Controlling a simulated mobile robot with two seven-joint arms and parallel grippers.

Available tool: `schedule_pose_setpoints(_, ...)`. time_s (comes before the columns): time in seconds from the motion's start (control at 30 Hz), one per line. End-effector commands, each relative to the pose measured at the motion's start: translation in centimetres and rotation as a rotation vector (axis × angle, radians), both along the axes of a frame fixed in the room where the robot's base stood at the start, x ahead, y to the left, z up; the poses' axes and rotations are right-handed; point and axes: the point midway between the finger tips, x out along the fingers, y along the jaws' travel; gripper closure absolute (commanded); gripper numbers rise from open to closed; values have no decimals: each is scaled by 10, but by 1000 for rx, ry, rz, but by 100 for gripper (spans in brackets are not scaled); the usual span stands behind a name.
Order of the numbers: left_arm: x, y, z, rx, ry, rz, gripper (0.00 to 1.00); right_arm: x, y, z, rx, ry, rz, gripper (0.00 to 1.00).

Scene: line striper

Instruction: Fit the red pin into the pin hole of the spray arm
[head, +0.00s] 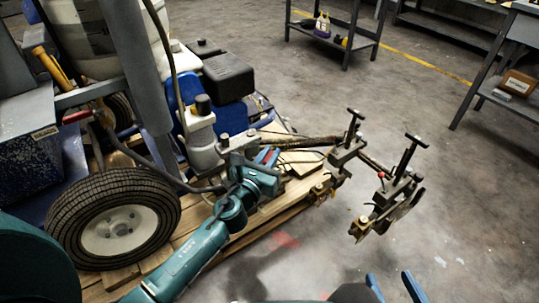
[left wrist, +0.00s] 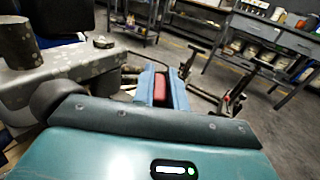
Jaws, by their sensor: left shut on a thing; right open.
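The red pin (left wrist: 160,88) is clamped between the two blue fingers of my left gripper (left wrist: 161,90) in the left wrist view. In the head view my left gripper (head: 268,157) is beside the inner end of the spray arm (head: 311,143), next to the grey block on the striper. The spray arm runs right to two clamps with T-handles and spray heads. The pin hole cannot be made out; I cannot tell whether the pin touches the arm. My right gripper (head: 395,288) is open and empty at the bottom edge, apart from the spray heads.
The striper stands on a wooden pallet (head: 95,281), with a big tyre (head: 112,218) at left and a black and blue engine (head: 228,76) behind my left gripper. A hose (head: 169,62) hangs over it. Grey workbenches stand at the back. The floor at right is clear.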

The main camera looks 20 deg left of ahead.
Motion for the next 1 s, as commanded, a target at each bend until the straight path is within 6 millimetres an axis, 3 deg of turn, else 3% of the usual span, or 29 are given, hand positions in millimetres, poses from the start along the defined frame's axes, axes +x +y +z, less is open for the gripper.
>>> schedule_pose_setpoints(0.03, 0, 0, -3, 1, 0, 0, 100, -3, 1, -10, -5, 19, 3, 50)
schedule_pose_setpoints(0.33, 0, 0, -11, 0, 0, 0, 100, -4, 1, -18, -6, 23, 4, 50)
schedule_pose_setpoints(0.37, 0, 0, -10, 0, -1, 0, 84, -4, 1, -17, -6, 23, 4, 50)
schedule_pose_setpoints(0.6, 0, 0, -9, 0, 0, 0, 65, -4, 1, -17, -5, 24, 4, 50)
schedule_pose_setpoints(0.8, 0, 0, -9, 0, 0, 0, 60, -4, 1, -17, -4, 24, 5, 50)
schedule_pose_setpoints(1.0, 0, 0, -9, 0, 0, 0, 46, -4, 1, -17, -3, 24, 5, 50)
